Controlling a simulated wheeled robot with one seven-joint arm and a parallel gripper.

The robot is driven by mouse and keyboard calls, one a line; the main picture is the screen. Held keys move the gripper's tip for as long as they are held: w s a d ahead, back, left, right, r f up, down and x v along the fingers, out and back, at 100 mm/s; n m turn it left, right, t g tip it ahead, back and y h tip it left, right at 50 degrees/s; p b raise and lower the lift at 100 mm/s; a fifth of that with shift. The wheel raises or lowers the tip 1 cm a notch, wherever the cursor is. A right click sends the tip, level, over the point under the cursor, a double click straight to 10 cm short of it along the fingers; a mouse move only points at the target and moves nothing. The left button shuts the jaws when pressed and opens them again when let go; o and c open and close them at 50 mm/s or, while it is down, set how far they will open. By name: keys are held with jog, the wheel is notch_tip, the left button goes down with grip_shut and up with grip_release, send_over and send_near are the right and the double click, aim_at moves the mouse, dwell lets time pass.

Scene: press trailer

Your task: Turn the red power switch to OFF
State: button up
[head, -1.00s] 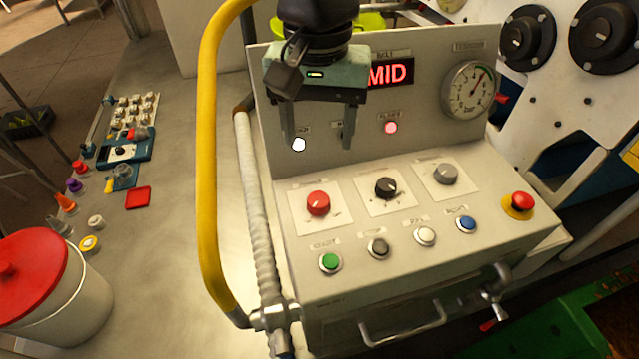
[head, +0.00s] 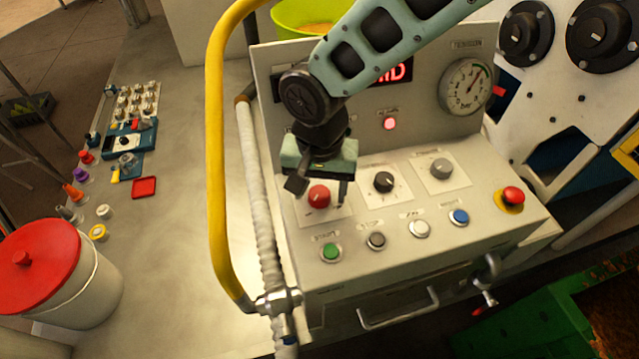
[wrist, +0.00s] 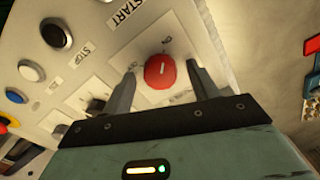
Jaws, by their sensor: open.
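The red power switch (head: 319,196) is a round knob on a white plate at the left of the sloped control panel. My gripper (head: 325,196) is just above and around the knob in the head view. In the wrist view my gripper (wrist: 163,82) is open, with one finger on each side of the knob and small gaps on both sides. Whether the fingertips touch the plate is hard to tell.
A black knob (head: 384,182) and a grey knob (head: 441,168) sit to the right. A red emergency button (head: 513,195) is at the right. A yellow rail (head: 214,150) and white hose (head: 257,200) stand left of the panel.

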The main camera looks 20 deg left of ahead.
jog(key=c, duration=1)
jog(key=shift+n, duration=0.3)
jog(key=n+b, duration=0.1)
jog(key=n, duration=0.2)
jog(key=shift+b, duration=0.3)
jog(key=n, duration=0.5)
jog(key=shift+b, duration=0.35)
jog(key=n, duration=0.4)
jog(key=shift+r, duration=0.1)
jog(key=n, duration=0.5)
jog(key=shift+a, duration=0.1)
jog(key=shift+n, duration=0.3)
